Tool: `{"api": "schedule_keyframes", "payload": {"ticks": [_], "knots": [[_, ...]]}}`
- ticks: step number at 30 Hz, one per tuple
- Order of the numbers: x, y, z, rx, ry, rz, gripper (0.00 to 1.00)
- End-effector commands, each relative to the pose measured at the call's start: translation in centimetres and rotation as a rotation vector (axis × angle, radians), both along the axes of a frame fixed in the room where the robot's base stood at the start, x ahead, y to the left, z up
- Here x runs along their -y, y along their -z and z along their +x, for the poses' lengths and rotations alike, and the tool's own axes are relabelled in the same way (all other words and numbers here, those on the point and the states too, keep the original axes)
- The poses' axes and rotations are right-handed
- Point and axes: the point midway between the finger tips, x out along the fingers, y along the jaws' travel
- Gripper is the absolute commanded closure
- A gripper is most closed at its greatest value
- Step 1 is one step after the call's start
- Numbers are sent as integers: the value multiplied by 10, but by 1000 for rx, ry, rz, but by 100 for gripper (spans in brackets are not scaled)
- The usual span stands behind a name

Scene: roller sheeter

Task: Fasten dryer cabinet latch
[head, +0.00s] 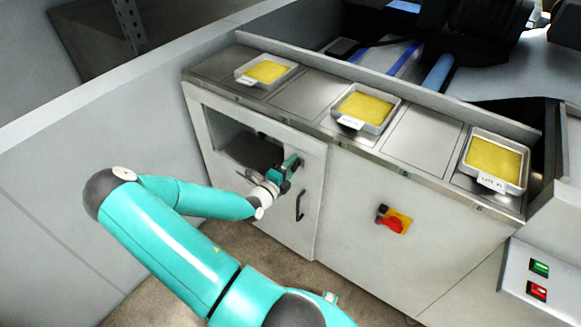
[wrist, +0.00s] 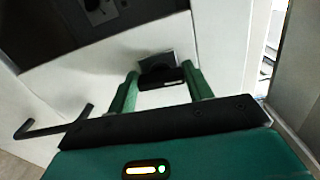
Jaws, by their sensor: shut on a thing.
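The dryer cabinet (head: 283,228) is a pale grey box at the left end of the counter. Its front has a dark rectangular opening or window and a black bar handle (head: 300,205), which also shows at lower left in the wrist view (wrist: 50,128). My gripper (head: 291,166) is at the upper right of this front, above the handle. In the wrist view my gripper (wrist: 162,86) has its two green fingers closed on either side of a small black latch piece (wrist: 160,74) on a grey plate. In the head view my gripper hides the latch.
Three metal trays of yellow material (head: 268,71) (head: 364,108) (head: 494,160) stand on the counter above. A red rotary switch on a yellow plate (head: 394,220) is to the right. A green and red button box (head: 538,268) is at lower right. Floor shows below the cabinet.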

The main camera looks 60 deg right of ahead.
Motion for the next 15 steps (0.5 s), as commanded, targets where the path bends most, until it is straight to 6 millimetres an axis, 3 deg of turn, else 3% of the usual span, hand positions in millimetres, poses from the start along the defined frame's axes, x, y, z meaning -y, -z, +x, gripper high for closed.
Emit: {"api": "schedule_keyframes", "payload": {"ticks": [15], "knots": [[0,1,-2,-88,3,15,72]]}}
